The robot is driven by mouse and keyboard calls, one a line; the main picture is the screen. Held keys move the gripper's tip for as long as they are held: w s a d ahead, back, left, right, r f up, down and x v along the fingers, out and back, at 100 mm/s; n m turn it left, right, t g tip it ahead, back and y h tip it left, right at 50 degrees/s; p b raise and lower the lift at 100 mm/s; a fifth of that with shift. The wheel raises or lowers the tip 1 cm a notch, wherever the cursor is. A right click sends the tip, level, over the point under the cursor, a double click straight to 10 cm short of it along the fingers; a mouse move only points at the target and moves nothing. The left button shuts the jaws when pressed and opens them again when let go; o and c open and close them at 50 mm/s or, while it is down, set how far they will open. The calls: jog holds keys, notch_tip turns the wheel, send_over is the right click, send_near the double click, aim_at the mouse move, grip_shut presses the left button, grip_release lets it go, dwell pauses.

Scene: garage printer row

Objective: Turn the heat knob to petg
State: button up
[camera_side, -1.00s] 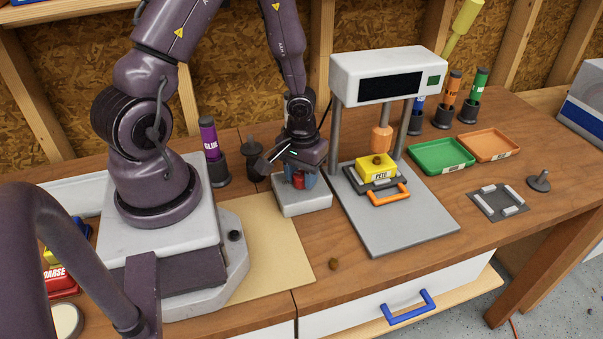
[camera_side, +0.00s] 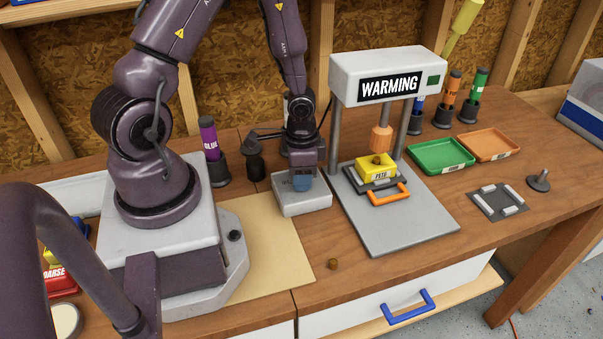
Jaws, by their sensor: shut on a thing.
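My gripper (camera_side: 302,183) points down over the grey control box (camera_side: 314,203) left of the printer. It is shut on the heat knob, which its fingers and body hide, so I cannot read where the knob points. The printer (camera_side: 345,75) now shows "WARMING" on its display (camera_side: 389,86). A yellow block labelled PETG (camera_side: 377,168) sits in the dark holder with an orange handle (camera_side: 389,195) on the printer's bed, under the orange nozzle (camera_side: 381,138).
A purple glue stick (camera_side: 209,138) stands in a holder left of my gripper, beside a dark stand (camera_side: 254,160). Green (camera_side: 441,156) and orange (camera_side: 489,145) trays lie right of the printer.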

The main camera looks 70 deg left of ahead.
jog(key=m, duration=0.5)
jog(key=shift+m, duration=0.3)
jog(key=m, duration=0.5)
jog(key=shift+m, duration=0.3)
jog(key=o, duration=0.9)
jog(key=shift+r, duration=0.1)
notch_tip(320, 180, up, 13)
jog(key=shift+f, duration=0.1)
dwell(0.3)
